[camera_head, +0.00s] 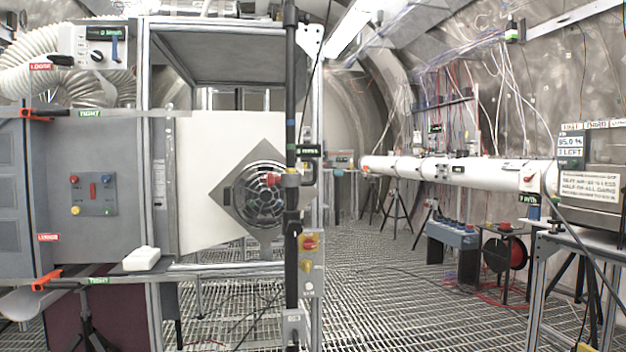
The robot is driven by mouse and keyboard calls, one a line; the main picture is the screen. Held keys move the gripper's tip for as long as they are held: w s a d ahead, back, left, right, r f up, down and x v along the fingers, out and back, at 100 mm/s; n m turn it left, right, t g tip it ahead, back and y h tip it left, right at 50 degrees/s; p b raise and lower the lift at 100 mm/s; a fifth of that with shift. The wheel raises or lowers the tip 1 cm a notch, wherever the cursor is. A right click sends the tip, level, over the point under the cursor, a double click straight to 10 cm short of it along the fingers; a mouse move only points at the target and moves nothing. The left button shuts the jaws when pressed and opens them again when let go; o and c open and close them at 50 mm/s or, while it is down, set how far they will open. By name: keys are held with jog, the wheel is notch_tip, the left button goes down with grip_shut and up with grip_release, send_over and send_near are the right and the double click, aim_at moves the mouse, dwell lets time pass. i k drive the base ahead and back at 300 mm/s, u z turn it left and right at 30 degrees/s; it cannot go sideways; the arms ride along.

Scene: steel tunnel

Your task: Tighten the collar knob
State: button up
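A red knob (272,179) sticks out to the left from a dark collar (291,180) on a black upright pole (291,110). It looks like the collar knob, and it shows in front of the round fan grille. Another dark fitting (292,222) sits lower on the same pole. A small dark label (309,151) is beside the pole above the knob; its text is too small to read. I cannot tell whether the knob is tight or loose. My gripper is not in view.
A grey cabinet (120,150) with red-orange levers (46,280) and LOOSE and TIGHT tags stands at left. A white block (142,259) lies on a rail. A bench (588,240) with a display (571,146) stands at right. Grated floor (380,300) is open in the middle.

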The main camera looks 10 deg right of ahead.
aim_at(271, 179)
jog(key=k, duration=1.25)
jog(key=u, duration=0.75)
jog(key=i, duration=0.8)
jog(key=u, duration=0.45)
jog(key=i, duration=0.8)
jog(key=z, duration=0.7)
jog(key=i, duration=0.65)
jog(key=z, duration=0.55)
